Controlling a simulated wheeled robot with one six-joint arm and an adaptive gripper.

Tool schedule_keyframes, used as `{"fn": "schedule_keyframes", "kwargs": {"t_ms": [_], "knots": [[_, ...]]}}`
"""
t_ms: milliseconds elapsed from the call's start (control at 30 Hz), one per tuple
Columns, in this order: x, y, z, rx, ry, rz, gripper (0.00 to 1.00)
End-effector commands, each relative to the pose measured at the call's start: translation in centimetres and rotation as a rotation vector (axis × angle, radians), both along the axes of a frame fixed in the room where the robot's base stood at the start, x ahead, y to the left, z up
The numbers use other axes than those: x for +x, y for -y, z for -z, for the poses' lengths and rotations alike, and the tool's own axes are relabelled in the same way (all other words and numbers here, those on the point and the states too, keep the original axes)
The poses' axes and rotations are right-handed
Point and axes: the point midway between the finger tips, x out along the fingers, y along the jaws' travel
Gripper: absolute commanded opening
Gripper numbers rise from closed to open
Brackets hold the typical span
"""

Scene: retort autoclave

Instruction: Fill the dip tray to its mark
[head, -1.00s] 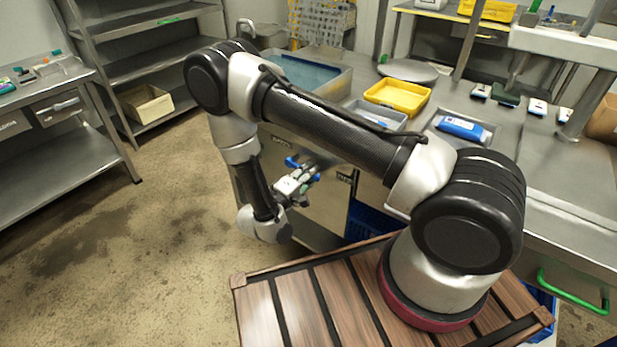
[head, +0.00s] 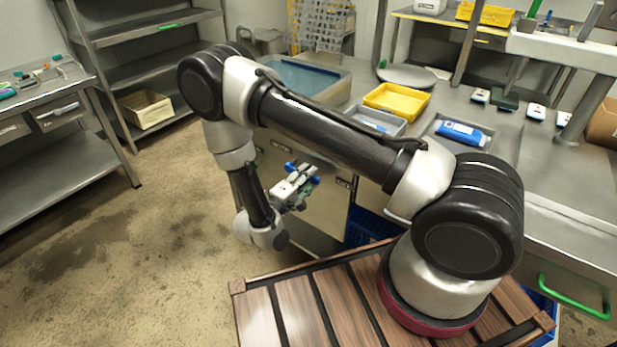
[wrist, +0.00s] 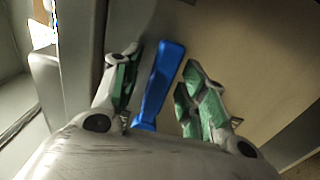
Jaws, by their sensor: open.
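My gripper (head: 304,177) is open and low in front of the steel cabinet below the counter. In the wrist view, a blue handle-like bar (wrist: 160,80) lies between the two spread fingers of my gripper (wrist: 165,75), with gaps on both sides. Blue parts of it (head: 291,166) also show beside the gripper in the head view. On the counter stand a basin of bluish liquid (head: 305,76), a yellow tray (head: 397,101) and a grey tray (head: 395,125). I cannot tell which is the dip tray, and no fill mark is readable.
A blue bottle (head: 461,133) lies in a shallow tray at the right. A round grey lid (head: 407,75) and several small devices (head: 536,111) are on the counter. Shelving (head: 140,55) and a steel table (head: 60,130) stand left. Open floor (head: 150,240) lies between.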

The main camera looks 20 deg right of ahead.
Motion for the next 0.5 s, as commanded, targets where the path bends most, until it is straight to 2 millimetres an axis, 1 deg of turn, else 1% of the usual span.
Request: {"fn": "schedule_keyframes", "kwargs": {"t_ms": [300,400,500], "knots": [[-4.0,-5.7,0.0,0.001,0.000,-0.008,0.43],[-5.1,-7.2,0.0,0.001,-0.001,-0.005,0.43],[-5.9,-8.2,0.0,0.000,0.000,-0.004,0.43]]}}
